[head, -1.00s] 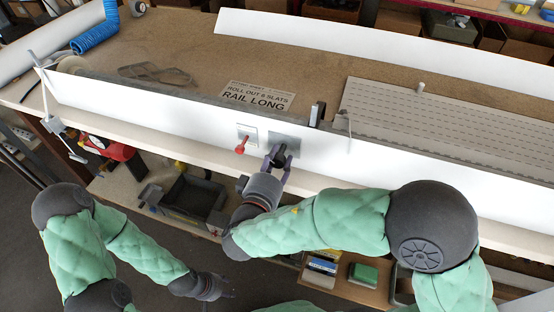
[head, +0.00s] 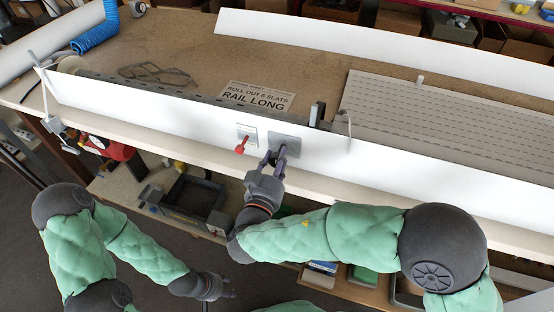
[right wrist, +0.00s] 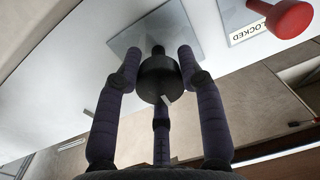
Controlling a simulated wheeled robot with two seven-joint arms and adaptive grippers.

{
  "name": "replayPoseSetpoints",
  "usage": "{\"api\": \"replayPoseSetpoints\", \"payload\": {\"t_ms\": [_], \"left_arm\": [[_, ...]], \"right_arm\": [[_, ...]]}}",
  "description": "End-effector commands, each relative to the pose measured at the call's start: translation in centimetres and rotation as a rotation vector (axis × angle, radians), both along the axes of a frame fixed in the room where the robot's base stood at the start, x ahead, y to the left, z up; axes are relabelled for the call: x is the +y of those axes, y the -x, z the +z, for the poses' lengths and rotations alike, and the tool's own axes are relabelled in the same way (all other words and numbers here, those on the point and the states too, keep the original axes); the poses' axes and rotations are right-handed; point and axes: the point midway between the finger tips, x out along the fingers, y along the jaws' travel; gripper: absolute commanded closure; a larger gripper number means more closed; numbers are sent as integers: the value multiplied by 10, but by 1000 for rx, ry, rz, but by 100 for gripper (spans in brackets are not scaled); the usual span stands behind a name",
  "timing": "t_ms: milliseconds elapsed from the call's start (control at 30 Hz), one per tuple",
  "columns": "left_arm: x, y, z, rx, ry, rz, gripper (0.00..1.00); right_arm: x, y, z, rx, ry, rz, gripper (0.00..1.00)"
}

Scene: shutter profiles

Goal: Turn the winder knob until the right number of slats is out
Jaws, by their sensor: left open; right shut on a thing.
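The black winder knob (right wrist: 160,78) sits on a grey plate (head: 285,143) on the white front panel (head: 190,120). My right gripper (head: 275,158) is shut on the knob, its fingers around it in the right wrist view. A grey slatted sheet (head: 440,115) with rows of slots lies on the bench behind the panel at the right; single slats are too fine to count. A card (head: 257,95) reads ROLL OUT, a digit that looks like 6, SLATS, RAIL LONG. My left gripper (head: 222,290) is open and empty, low in front of the bench.
A red lever (head: 242,145) is left of the knob; its label plate (right wrist: 250,20) reads LOCKED in the right wrist view. A small post (head: 420,80) stands at the sheet's far edge. A dark bin (head: 190,197) sits below.

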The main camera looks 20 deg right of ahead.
Motion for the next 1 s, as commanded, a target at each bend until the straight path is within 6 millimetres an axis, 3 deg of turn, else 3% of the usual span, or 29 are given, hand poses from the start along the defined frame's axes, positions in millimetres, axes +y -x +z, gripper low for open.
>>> {"api": "replayPoseSetpoints", "payload": {"t_ms": [600,1000], "left_arm": [[0,0,0,0,0,0,52],[0,0,-1,0,0,0,52]], "right_arm": [[1,1,-7,-288,-445,2,94],[2,1,-7,-382,-588,3,94]]}}
